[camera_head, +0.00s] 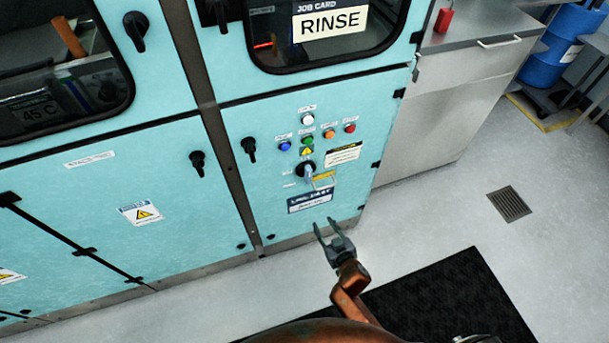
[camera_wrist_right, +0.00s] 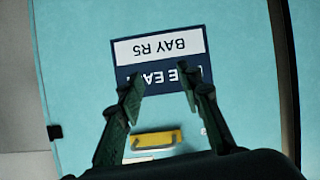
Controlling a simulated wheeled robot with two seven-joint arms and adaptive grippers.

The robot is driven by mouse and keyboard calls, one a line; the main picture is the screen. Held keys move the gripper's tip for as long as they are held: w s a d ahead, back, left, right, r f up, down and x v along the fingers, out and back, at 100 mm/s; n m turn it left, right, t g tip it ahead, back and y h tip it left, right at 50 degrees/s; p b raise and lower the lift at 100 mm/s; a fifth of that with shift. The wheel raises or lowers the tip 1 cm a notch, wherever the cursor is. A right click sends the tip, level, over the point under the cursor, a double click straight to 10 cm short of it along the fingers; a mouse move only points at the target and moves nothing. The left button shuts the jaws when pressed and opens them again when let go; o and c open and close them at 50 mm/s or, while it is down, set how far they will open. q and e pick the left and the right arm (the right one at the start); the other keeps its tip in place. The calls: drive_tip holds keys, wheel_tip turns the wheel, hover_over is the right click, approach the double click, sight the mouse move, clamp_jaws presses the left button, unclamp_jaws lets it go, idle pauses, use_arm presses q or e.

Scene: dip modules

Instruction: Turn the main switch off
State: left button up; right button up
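The main switch (camera_head: 306,170) is a dark round rotary knob with a grey lever, low on the teal cabinet panel. A pale metal loop lies beside it, over a yellow label (camera_head: 326,176). My right gripper (camera_head: 324,222) is open and empty, in front of the panel and below the switch. In the right wrist view its two fingers (camera_wrist_right: 162,78) stand apart before the blue and white BAY R5 plate (camera_wrist_right: 160,58), which appears upside down. The yellow label (camera_wrist_right: 156,138) shows there between the fingers; the switch is not visible in that view. My left gripper is not in view.
Coloured push buttons (camera_head: 307,138) sit above the switch. Black door handles (camera_head: 249,148) project at left. A steel counter (camera_head: 440,110) stands at right, with a blue drum (camera_head: 555,50) beyond it. A black mat (camera_head: 450,300) lies on the floor. Open floor lies right of the cabinet.

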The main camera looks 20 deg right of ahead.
drive_tip(key=w+a+r+t+b, duration=0.2)
drive_tip(key=w+r+t+b, duration=0.15)
drive_tip(key=r, duration=0.85)
drive_tip(key=m+t, duration=0.1)
drive_tip(key=t, duration=0.1)
approach(310, 177)
drive_tip(key=w, duration=0.4)
drive_tip(key=shift+g, duration=0.25)
drive_tip(key=w, duration=0.2)
drive_tip(key=w+b, duration=0.1)
drive_tip(key=w, duration=0.1)
drive_tip(key=w+b, duration=0.1)
drive_tip(key=w, duration=0.1)
drive_tip(key=shift+w+a+r, duration=0.15)
drive_tip(key=shift+r, duration=0.15)
drive_tip(key=shift+w, duration=0.5)
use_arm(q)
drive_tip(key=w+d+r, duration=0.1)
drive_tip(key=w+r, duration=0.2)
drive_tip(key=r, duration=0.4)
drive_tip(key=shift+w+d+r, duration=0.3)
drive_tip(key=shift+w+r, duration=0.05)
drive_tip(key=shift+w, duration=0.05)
use_arm(e)
drive_tip(key=shift+c, duration=0.6)
clamp_jaws()
